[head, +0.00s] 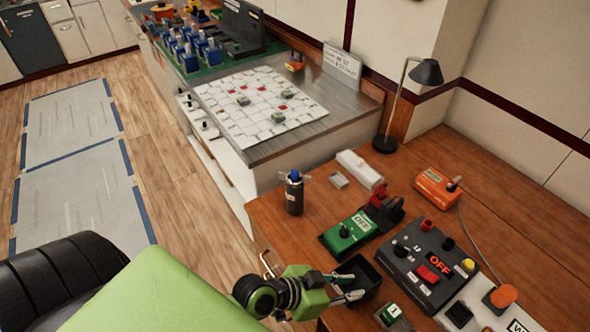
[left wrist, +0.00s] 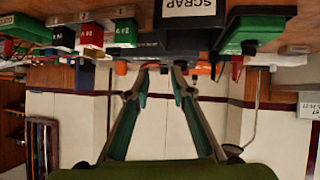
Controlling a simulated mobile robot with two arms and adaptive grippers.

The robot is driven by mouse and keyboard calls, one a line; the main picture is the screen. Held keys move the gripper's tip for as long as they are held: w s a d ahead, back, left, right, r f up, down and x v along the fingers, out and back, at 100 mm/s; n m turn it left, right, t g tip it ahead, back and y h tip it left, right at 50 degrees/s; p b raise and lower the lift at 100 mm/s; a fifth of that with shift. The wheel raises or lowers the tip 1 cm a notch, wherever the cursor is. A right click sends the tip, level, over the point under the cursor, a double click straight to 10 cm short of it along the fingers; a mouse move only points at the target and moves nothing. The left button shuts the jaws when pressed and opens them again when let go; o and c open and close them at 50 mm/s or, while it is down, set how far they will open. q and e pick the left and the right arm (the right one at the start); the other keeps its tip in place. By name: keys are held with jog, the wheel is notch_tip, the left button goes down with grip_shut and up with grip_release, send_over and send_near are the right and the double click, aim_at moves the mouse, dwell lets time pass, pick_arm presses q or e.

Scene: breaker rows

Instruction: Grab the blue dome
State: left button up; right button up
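My left gripper (head: 354,287) is above the near wooden desk, beside a black open bin (head: 366,271). Its fingers are apart and empty. In the left wrist view, which is upside down, the fingers (left wrist: 161,68) also show a gap, and the bin's SCRAP label (left wrist: 193,7) shows beyond them. My right gripper is not in view.
The desk holds a dark bottle (head: 294,192), a green OFF box (head: 347,232), a black switch panel (head: 430,264), an orange box (head: 436,188) and a lamp (head: 425,73). A white panel (head: 262,105) lies on the counter.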

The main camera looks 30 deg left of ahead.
pick_arm(q)
jog(key=w+r+t+h, duration=0.1)
jog(key=w+r+t, duration=0.35)
jog(key=r, duration=0.65)
jog(key=w+a+r+n+t+y+p, duration=0.2)
jog(key=w+a+r+n+t+y, duration=0.3)
jog(key=a+r, duration=0.5)
jog(key=a+f+n+g+y, duration=0.1)
jog(key=a+f+n+y, duration=0.25)
jog(key=a+y, duration=0.35)
jog(key=n+g+y+p, duration=0.1)
jog(key=n+g, duration=0.1)
jog(key=g, duration=0.3)
send_near(294, 172)
jog(key=shift+p+x, duration=0.7)
jog(key=shift+x, duration=3.35)
grip_shut()
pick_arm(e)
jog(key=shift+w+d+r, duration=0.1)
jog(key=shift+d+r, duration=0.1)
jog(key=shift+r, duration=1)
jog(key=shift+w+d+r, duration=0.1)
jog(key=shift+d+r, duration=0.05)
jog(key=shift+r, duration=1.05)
